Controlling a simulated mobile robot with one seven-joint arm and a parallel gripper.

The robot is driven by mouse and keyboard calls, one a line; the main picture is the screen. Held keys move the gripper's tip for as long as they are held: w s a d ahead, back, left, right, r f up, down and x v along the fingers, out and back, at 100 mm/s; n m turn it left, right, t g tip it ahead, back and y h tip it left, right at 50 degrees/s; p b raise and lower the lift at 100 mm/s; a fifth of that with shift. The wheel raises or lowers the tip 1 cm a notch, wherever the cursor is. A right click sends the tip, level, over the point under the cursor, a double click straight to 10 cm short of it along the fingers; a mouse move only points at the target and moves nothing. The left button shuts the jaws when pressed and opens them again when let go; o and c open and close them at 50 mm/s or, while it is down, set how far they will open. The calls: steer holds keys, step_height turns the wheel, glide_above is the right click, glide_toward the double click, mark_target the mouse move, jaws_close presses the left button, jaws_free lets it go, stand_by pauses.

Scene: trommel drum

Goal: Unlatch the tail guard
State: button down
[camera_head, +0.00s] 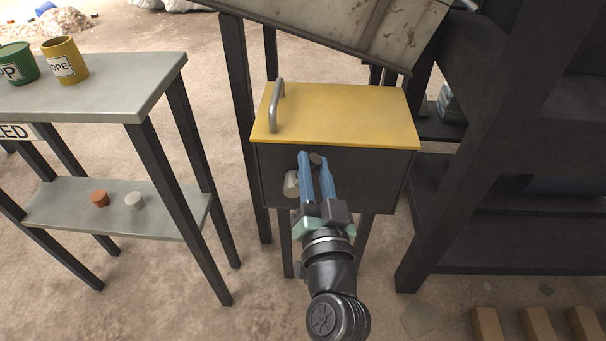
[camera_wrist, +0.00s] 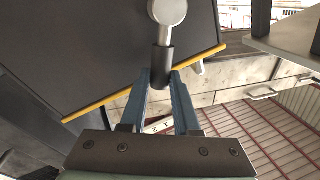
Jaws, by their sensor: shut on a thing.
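The tail guard is a dark box with a yellow lid (camera_head: 345,112) that lies closed, with a grey bar handle (camera_head: 277,105) at its left. On the dark front face (camera_head: 375,178) is a latch lever with a pale round pivot (camera_head: 291,184), also seen in the wrist view (camera_wrist: 167,10). The lever's dark grip (camera_wrist: 162,62) points up toward the lid edge, tilted right in the head view. My gripper (camera_head: 313,163) is shut on this grip, its blue fingers on either side of it. The fingers partly hide the lever in the head view.
A grey table (camera_head: 110,85) at left holds a green cup (camera_head: 17,64) and a yellow cup (camera_head: 64,62); its lower shelf (camera_head: 70,210) holds two small lumps. A tilted panel (camera_head: 350,25) hangs above the guard. A dark frame (camera_head: 430,210) stands close at right.

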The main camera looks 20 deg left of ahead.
steer(key=d+f+m+b, duration=0.1)
steer(key=m, duration=0.1)
steer(key=d+f+m+t+b, duration=0.1)
steer(key=m, duration=0.2)
steer(key=d+f+m+h+b, duration=0.1)
steer(key=m, duration=0.1)
steer(key=shift+w+f+t+b, duration=0.25)
steer(key=shift+w+t+b, duration=0.05)
steer(key=shift+w+b, duration=0.1)
steer(key=m, duration=0.1)
steer(key=f+m, duration=0.1)
steer(key=m+b, duration=0.1)
steer(key=shift+w+d+f+m+h, duration=0.1)
steer(key=shift+d+f+m+h, duration=0.2)
steer(key=shift+h, duration=0.1)
steer(key=shift+f+m+t+h+b, duration=0.2)
steer(key=shift+f+m, duration=0.3)
steer(key=shift+m, duration=0.5)
steer(key=shift+f+m+t+h+b, duration=0.1)
steer(key=shift+f+m+t+h, duration=0.25)
steer(key=shift+m, duration=0.65)
steer(key=shift+f, duration=0.15)
steer(key=c, duration=0.7)
jaws_free()
steer(key=shift+o, duration=0.2)
